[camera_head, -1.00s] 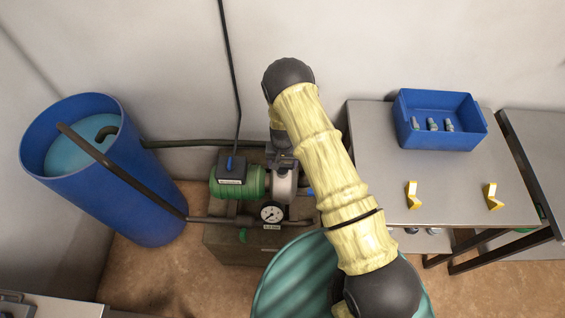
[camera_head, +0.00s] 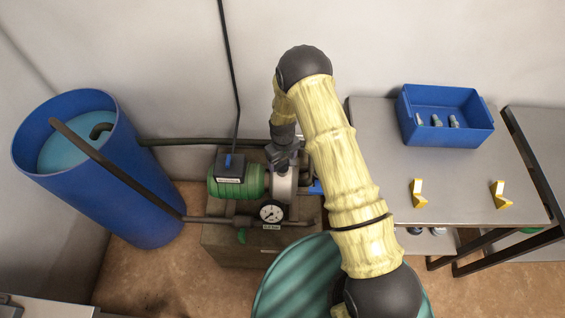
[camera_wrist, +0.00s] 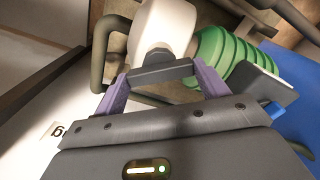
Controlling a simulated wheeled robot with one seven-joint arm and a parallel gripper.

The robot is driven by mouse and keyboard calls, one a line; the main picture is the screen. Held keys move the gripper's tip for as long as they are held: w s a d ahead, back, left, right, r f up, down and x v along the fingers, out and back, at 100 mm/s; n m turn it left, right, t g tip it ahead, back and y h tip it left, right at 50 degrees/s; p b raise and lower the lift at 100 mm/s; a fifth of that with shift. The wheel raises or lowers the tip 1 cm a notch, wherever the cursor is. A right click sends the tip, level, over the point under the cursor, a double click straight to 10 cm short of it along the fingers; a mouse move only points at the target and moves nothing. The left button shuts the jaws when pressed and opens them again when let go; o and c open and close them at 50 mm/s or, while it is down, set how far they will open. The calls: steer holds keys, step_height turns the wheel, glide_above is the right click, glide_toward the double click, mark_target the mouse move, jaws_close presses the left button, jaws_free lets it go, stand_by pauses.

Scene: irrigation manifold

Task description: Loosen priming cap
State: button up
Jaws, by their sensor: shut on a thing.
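The pump has a green ribbed motor (camera_head: 237,181) and a pale round housing (camera_head: 284,184), low on a block in the middle of the head view. My gripper (camera_head: 284,158) points down at the top of the housing. In the wrist view its purple fingers (camera_wrist: 163,73) are shut on a dark bar, seemingly the priming cap (camera_wrist: 160,71), in front of the cream housing (camera_wrist: 163,27). The green motor (camera_wrist: 226,56) is beside it. The cap itself is hidden behind my wrist in the head view, and its thread does not show.
A pressure gauge (camera_head: 271,212) and pipe sit in front of the pump. A blue barrel (camera_head: 147,190) stands at left. A grey table (camera_head: 450,185) at right holds a blue bin (camera_head: 450,134) and two yellow brackets (camera_head: 417,194). A teal drum (camera_head: 290,285) is in front.

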steer(key=n+b, duration=0.1)
steer(key=n, duration=0.4)
steer(key=shift+n+b, duration=0.3)
steer(key=shift+b, duration=0.1)
steer(key=n, duration=0.5)
steer(key=shift+d+n+b, duration=0.1)
steer(key=shift+n+b, duration=0.25)
steer(key=shift+n, duration=0.05)
steer(key=o, duration=1)
step_height(320, 180, up, 18)
steer(key=shift+f+b, duration=0.25)
steer(key=shift+b, duration=0.25)
